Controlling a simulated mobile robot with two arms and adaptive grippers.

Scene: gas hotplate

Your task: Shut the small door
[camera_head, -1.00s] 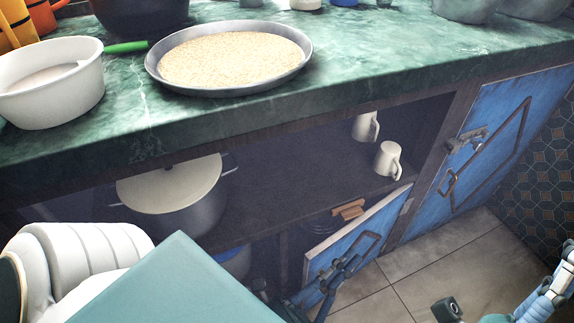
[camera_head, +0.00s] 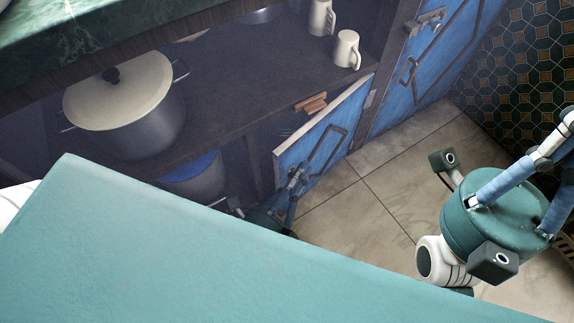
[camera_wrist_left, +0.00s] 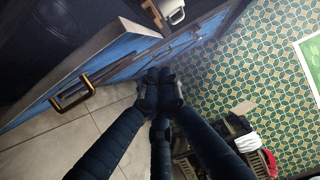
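The small blue door (camera_head: 345,121) stands ajar below the shelf, its top edge slanting out over the floor tiles. It has a dark handle (camera_head: 327,148); in the left wrist view the door (camera_wrist_left: 105,58) and a handle (camera_wrist_left: 73,93) are at the left. My left gripper (camera_head: 297,175) is by the door's outer face, near its free edge. In the left wrist view its dark fingers (camera_wrist_left: 158,90) come together at the tips with nothing seen between them, clear of that handle. Contact with the door cannot be told. My right gripper (camera_head: 530,180) is over the floor at right, fingertips unclear.
A larger blue door (camera_head: 420,75) with a latch is beyond the small one. A lidded pot (camera_head: 130,115) and white mugs (camera_head: 346,50) stand on the shelf under the green counter (camera_head: 60,30). Tiled floor (camera_head: 365,215) is open in front of the doors.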

